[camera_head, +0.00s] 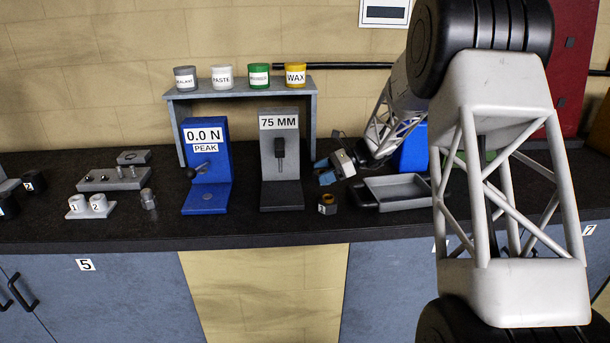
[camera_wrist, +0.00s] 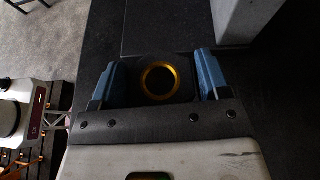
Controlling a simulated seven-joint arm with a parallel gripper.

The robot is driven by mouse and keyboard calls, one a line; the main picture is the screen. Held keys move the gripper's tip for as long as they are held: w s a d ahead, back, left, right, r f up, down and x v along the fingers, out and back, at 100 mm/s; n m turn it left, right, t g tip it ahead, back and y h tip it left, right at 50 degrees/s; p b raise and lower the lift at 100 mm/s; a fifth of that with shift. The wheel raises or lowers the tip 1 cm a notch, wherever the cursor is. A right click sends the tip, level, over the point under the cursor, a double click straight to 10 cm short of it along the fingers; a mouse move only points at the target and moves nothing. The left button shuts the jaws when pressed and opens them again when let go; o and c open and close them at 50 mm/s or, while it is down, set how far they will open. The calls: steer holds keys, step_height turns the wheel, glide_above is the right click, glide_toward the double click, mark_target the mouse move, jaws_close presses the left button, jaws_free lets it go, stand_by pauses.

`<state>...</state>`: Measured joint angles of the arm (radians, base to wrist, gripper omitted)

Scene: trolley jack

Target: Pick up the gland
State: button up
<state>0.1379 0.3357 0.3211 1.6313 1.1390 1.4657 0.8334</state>
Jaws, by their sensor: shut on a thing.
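A similar dark piece with a gold top and a white number label (camera_head: 327,204) stands on the bench just below.
The grey tray (camera_head: 398,204) lies right of my gripper. The grey 75 MM stand (camera_head: 281,165) and the blue 0.0 N stand (camera_head: 206,170) are to the left. A shelf (camera_head: 240,91) holds several jars. The bench's front edge runs close below the labelled piece.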

steer(key=shift+w+d, duration=0.2)
steer(key=shift+d, duration=2.85)
steer(key=shift+r, duration=0.1)
steer(key=shift+s+d+r+m+t, duration=0.3)
steer(key=shift+s+d+t, duration=0.15)
steer(key=shift+s, duration=0.2)
steer(key=s+d+r+m+t+h, duration=0.1)
steer(key=s+d+m+t, duration=0.3)
steer(key=s, duration=0.6)
steer(key=s+d+r+m+t+h, duration=0.2)
steer(key=s+d+m+t, duration=0.3)
steer(key=s, duration=0.6)
steer(key=shift+t+h, duration=0.35)
steer(key=shift+h, duration=0.15)
steer(key=shift+w+d+r, duration=0.1)
steer(key=w+d+f, duration=0.1)
steer(key=w+d, duration=0.2)
steer(key=w, duration=1.2)
steer(key=shift+w+f, duration=0.2)
steer(key=shift+w, duration=0.05)
